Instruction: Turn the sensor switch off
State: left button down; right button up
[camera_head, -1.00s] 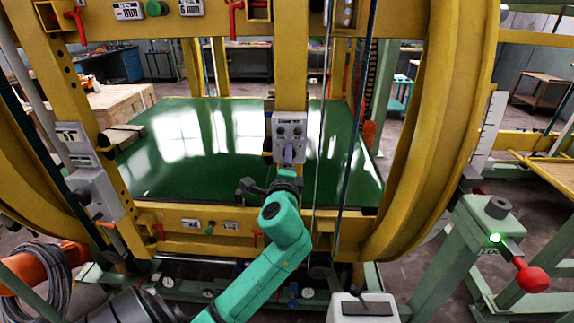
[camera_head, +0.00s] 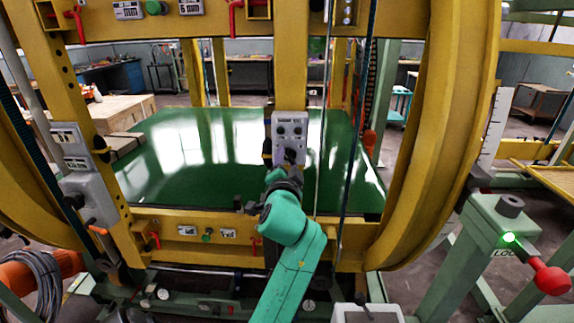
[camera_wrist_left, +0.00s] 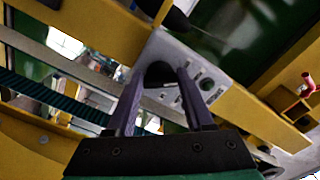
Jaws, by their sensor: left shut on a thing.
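A grey switch box (camera_head: 290,130) with a small label and several round dark controls is fixed to the yellow upright post in the middle of the head view. It also shows in the left wrist view (camera_wrist_left: 205,82). My left gripper (camera_head: 288,168) is at the lower part of this box, with its green arm coming up from below. In the left wrist view, its two fingers (camera_wrist_left: 160,78) straddle a dark rounded switch knob (camera_wrist_left: 158,72) on the box and are shut on it. The knob's exact setting is partly hidden by the fingers. My right gripper is out of view.
Thin vertical cables (camera_head: 322,150) hang just right of the box. A yellow crossbeam (camera_head: 200,232) runs below it. A large yellow ring (camera_head: 435,130) stands at the right. A green stand (camera_head: 500,215) with a red-knobbed lever and lit green lamp is further right.

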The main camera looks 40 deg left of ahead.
pick_arm(q)
jog(key=shift+n, duration=0.4)
jog(key=shift+c, duration=1.4)
grip_release()
